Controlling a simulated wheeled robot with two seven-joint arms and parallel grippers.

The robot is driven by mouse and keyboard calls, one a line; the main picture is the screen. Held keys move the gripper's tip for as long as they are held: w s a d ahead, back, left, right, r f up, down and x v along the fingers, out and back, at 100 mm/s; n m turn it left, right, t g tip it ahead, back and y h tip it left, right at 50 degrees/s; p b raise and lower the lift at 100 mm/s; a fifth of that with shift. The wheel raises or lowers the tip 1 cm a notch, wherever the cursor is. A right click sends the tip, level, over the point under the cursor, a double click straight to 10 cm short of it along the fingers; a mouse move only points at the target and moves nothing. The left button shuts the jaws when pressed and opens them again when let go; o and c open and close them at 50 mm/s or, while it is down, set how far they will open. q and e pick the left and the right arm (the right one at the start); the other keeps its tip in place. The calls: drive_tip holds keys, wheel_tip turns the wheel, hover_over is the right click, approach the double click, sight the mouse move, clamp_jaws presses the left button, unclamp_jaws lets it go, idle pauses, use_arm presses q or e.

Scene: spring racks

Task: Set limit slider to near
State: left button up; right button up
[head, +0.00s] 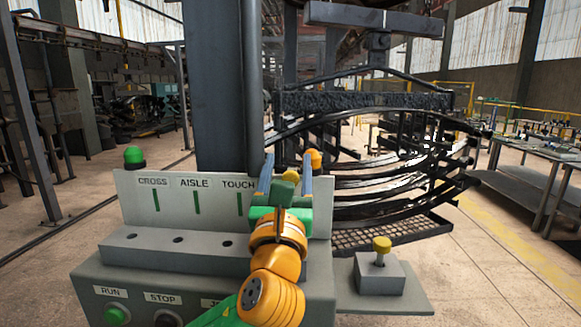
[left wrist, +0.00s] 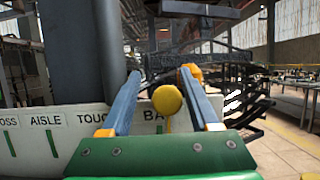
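My left gripper (head: 286,167) is open in front of the right part of a grey panel (head: 165,213). Its blue fingers also show in the left wrist view (left wrist: 161,80). A round yellow knob (left wrist: 167,100) on a stem shows between the fingers, apart from both; it also appears in the head view (head: 291,176). Another yellow knob (head: 381,245) stands on a small grey box at the right. No label reading limit or near is legible, so I cannot tell which part is the slider. The gripper hides the panel's right side. My right gripper is not in view.
The panel reads CROSS, AISLE and TOUCH, with green strips below. A green lamp (head: 134,156) tops its left end. Below are a green RUN button (head: 117,315) and STOP. A dark column (head: 222,90) stands behind, with dark curved racks (head: 400,185) to the right.

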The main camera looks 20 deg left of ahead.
use_arm(q)
drive_tip(key=shift+s+d+f, duration=0.1)
drive_tip(key=shift+s+f, duration=0.05)
drive_tip(key=b+v, duration=0.3)
drive_tip(key=v, duration=0.3)
drive_tip(key=shift+s, duration=0.4)
drive_tip(key=shift+f, duration=0.1)
